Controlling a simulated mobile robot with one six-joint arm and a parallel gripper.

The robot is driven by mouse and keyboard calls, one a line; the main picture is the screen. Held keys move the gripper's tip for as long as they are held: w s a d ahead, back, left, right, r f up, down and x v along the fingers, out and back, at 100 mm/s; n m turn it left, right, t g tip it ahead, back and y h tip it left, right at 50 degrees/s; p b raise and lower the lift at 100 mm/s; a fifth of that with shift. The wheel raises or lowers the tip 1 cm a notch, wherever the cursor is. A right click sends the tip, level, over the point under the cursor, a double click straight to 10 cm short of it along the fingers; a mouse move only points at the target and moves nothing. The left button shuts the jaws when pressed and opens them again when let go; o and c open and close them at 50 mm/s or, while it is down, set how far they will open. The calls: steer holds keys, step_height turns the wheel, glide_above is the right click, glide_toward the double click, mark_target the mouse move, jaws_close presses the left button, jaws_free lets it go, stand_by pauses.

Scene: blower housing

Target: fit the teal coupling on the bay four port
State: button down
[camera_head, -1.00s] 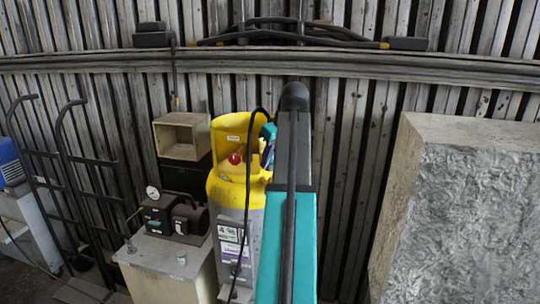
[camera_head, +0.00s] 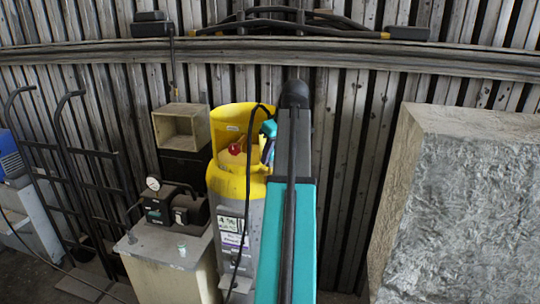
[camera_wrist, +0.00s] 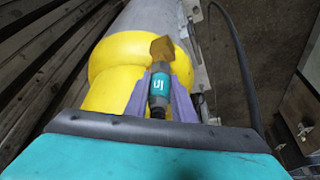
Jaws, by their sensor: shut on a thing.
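My gripper (camera_wrist: 162,78) is shut on the teal coupling (camera_wrist: 159,88), with a purple finger on each side in the wrist view. The coupling has a white mark and a dark grey end towards me. A brass-coloured block (camera_wrist: 162,48) shows just beyond its far end; I cannot tell whether they touch. In the head view a small teal part (camera_head: 269,129) and a purple finger (camera_head: 267,152) show beside my arm, against the yellow collar of a gas cylinder (camera_head: 229,120). My arm hides the rest. I cannot identify the bay four port in either view.
A red knob (camera_head: 235,148) sits inside the collar. A black cable (camera_head: 247,180) hangs down the cylinder's front. A pump with a gauge (camera_head: 172,207) stands on a pedestal at left, beside hand trucks (camera_head: 90,165). A large stone-like block (camera_head: 460,200) stands at right. Ribbed wall behind.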

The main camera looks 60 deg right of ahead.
steer(key=shift+f+b, duration=0.45)
steer(key=shift+f, duration=1)
stand_by(0.5)
steer(key=c, duration=1.4)
jaws_free()
steer(key=shift+r, duration=0.1)
steer(key=b+v, duration=0.5)
steer(key=v, duration=0.8)
steer(key=shift+s+r, duration=0.15)
steer(key=shift+r, duration=0.1)
steer(key=shift+s, duration=0.1)
